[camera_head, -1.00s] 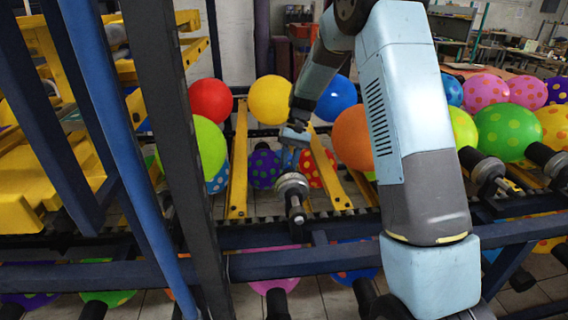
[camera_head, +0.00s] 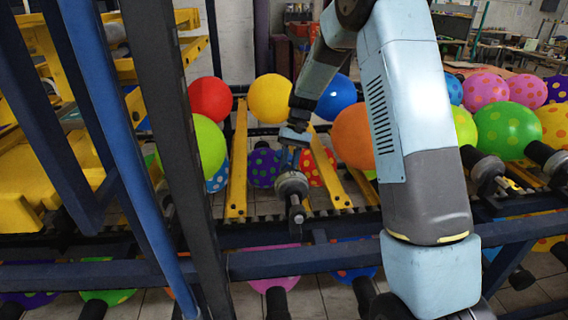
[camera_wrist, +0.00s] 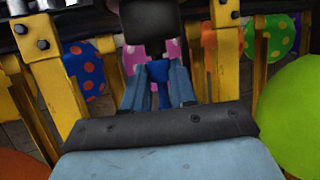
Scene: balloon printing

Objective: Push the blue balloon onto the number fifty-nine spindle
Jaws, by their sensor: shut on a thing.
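My gripper (camera_head: 290,158) is at the middle of the head view, just above and behind a grey and black spindle (camera_head: 292,185). In the wrist view my gripper (camera_wrist: 158,88) has its two blue-grey fingers shut on a small, limp blue balloon (camera_wrist: 157,71). The blue balloon lies right at the dark end of the spindle (camera_wrist: 152,20). I cannot tell whether its mouth is around the spindle or only against it. In the head view the held balloon cannot be made out clearly. No number is readable on the spindle.
Inflated balloons hang around the rack, including a yellow one (camera_head: 270,98), an orange one (camera_head: 353,137) and a green one (camera_wrist: 291,118). Yellow bars (camera_head: 237,165) stand on both sides of the spindle. A blue rail (camera_head: 285,262) and a dark post (camera_head: 170,130) are in front.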

